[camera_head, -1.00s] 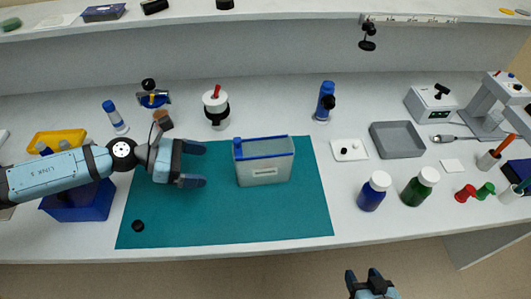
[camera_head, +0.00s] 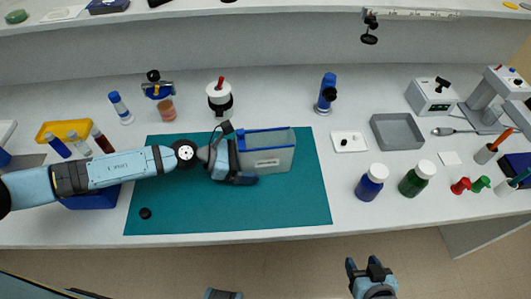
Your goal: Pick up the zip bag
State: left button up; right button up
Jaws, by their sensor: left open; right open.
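The zip bag (camera_head: 272,158) is a translucent grey-green pouch with a blue strip along its top edge and a small white label. It stands on the teal mat (camera_head: 300,208). My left gripper (camera_head: 244,163) is open at the bag's left end, and its fingers hide part of that end. I cannot tell whether the fingers touch the bag. My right gripper (camera_head: 365,264) is open and empty, in front of the bench's front edge.
A small black cap (camera_head: 145,213) lies on the mat. A blue bottle (camera_head: 371,183) and a green bottle (camera_head: 416,179) stand right of the mat, near a grey tray (camera_head: 397,131). A white-and-black jar (camera_head: 219,97) stands behind.

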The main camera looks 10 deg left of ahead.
pick_arm(q)
jog(key=shift+c, duration=0.4)
jog(key=c, duration=0.7)
jog(key=shift+c, duration=1.1)
